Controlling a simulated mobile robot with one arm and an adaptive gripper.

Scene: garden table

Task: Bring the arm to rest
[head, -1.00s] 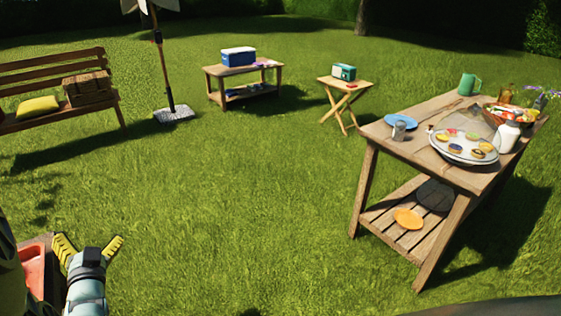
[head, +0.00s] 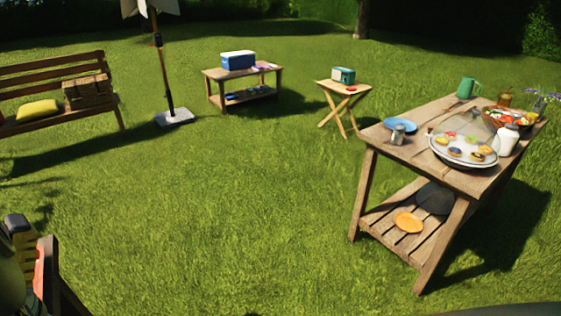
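My gripper (head: 22,242) is at the lower left edge of the head view. Only a dark part and a yellow striped part of it show, seen from the side and cut off by the frame. Its fingertips are not clear, so I cannot tell whether it is open or shut. I see nothing held in the part that shows. It is well apart from the large wooden table on the right (head: 410,142).
The table bears a domed platter (head: 462,158), a blue plate (head: 408,124), a white bottle (head: 506,140) and a green mug (head: 467,87). A bench (head: 45,62), a parasol base (head: 174,118), a low table (head: 214,74) and a folding stand (head: 333,88) stand behind. Open grass fills the middle.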

